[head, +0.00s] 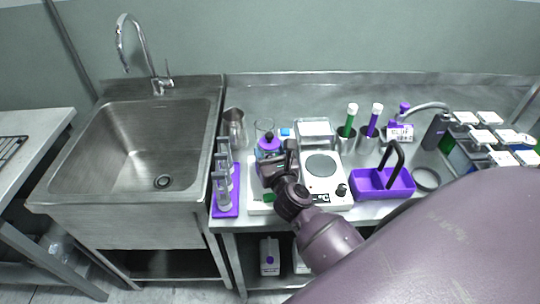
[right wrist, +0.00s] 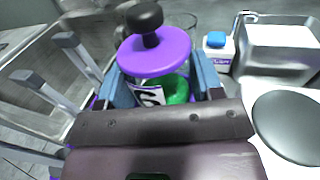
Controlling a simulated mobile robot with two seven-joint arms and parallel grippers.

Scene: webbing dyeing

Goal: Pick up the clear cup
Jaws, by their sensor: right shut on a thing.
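A clear glass cup (head: 264,125) stands on the bench behind my right gripper. Its rim and wall also show in the right wrist view (right wrist: 189,24), behind a purple lid (right wrist: 160,48) with a black knob (right wrist: 144,17). My right gripper (head: 270,158) has its blue fingers on both sides of the purple-lidded vessel (right wrist: 150,94), below the lid, and is shut on it. A label and something green show between the fingers. The vessel's lower part is hidden by the gripper. My left gripper is not in view.
A purple rack (head: 226,211) with grey-topped tubes is close on the left, by the sink (head: 130,187). A white hotplate (head: 337,196) is close on the right.

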